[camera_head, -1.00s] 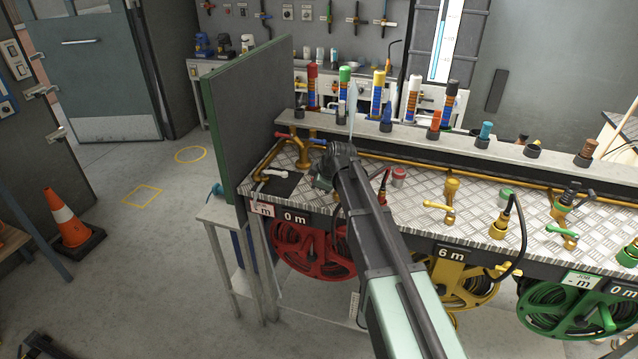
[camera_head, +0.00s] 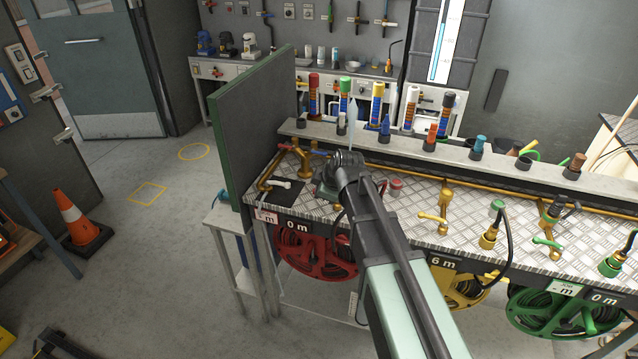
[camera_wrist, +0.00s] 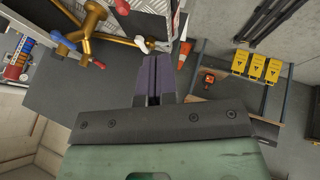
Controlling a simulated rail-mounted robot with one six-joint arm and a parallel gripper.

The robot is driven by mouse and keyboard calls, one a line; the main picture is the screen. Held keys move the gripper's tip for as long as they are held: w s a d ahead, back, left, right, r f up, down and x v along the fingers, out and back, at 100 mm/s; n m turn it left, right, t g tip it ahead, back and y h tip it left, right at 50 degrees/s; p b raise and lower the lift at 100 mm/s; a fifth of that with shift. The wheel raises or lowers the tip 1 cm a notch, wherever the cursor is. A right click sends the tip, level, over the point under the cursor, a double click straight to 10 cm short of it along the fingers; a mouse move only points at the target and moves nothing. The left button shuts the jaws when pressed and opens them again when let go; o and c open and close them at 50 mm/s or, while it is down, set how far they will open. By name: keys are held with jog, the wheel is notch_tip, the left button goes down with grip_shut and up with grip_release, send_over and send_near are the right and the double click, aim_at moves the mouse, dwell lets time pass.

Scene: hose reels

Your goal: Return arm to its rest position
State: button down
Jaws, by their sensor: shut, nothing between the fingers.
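My gripper (camera_wrist: 153,62) shows in the wrist view with its two purple-grey fingers together and nothing between them. Its tips lie near a white lever (camera_wrist: 140,44) and a brass pipe fitting with blue and red handles (camera_wrist: 88,40) in that picture; I cannot tell the height gap. In the head view my arm reaches over the left end of the metal bench (camera_head: 410,205), and its wrist hides the fingers. The brass fitting (camera_head: 304,165) and white lever (camera_head: 279,184) are just left of my wrist there.
A green-edged upright panel (camera_head: 235,130) stands at the bench's left end. A red hose reel (camera_head: 305,262), a yellow reel (camera_head: 460,290) and a green reel (camera_head: 550,312) hang below. Coloured tubes line the back shelf. A traffic cone (camera_head: 75,215) stands on open floor at left.

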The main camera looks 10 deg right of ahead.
jog(key=s+d+f+m+g+h, duration=0.1)
jog(key=s+d+m+g, duration=0.1)
jog(key=s+m, duration=0.5)
jog(key=s+d+f+m+g+h, duration=0.1)
jog(key=s+m+g, duration=0.3)
jog(key=s, duration=1.1)
jog(key=d+f+m, duration=0.1)
jog(key=m, duration=0.2)
jog(key=shift+s+d+h, duration=0.15)
jog(key=shift+s+h, duration=0.25)
